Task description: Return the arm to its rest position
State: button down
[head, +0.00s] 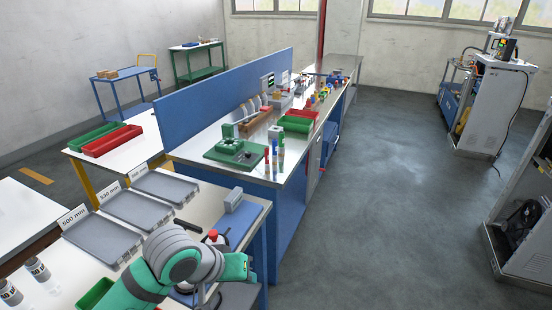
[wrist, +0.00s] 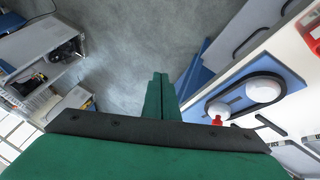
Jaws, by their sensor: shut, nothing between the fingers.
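My gripper (wrist: 160,80) shows in the wrist view as two green fingers pressed together with nothing between them. It points down over bare grey floor, beside the workbench edge. In the head view my green and grey arm (head: 178,257) is bent over the near workbench at the bottom. The fingertips cannot be made out in that view. My arm hides part of the bench top.
A blue plate (wrist: 240,100) with two white round parts lies on the bench at right in the wrist view. Grey trays (head: 103,240) with labels lie left of my arm. Open floor (head: 390,200) is to the right, with a grey equipment rack (head: 522,225) beyond.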

jog(key=w+d+r+n+t+h, duration=0.2)
jog(key=w+d+r+t+h, duration=0.25)
jog(key=d, duration=0.45)
jog(key=w+d+r+n+t+h, duration=0.1)
jog(key=w+d+r+t+h, duration=0.15)
jog(key=d+r+t, duration=0.45)
jog(key=s+a+f+n+t+y, duration=0.1)
jog(key=s+a+f+n+y, duration=0.15)
jog(key=s+f+y, duration=0.65)
jog(key=s+a+f+n+t+y, duration=0.15)
jog(key=s+f+n, duration=0.35)
jog(key=f, duration=0.9)
jog(key=s+a+f+m+g, duration=0.1)
jog(key=s+m, duration=0.3)
jog(key=s, duration=0.8)
jog(key=s+a+f+m+g+y, duration=0.1)
jog(key=s+a+f+m, duration=0.3)
jog(key=s, duration=0.8)
jog(key=shift+m+g, duration=0.7)
jog(key=shift+m, duration=0.05)
jog(key=shift+w+f, duration=0.1)
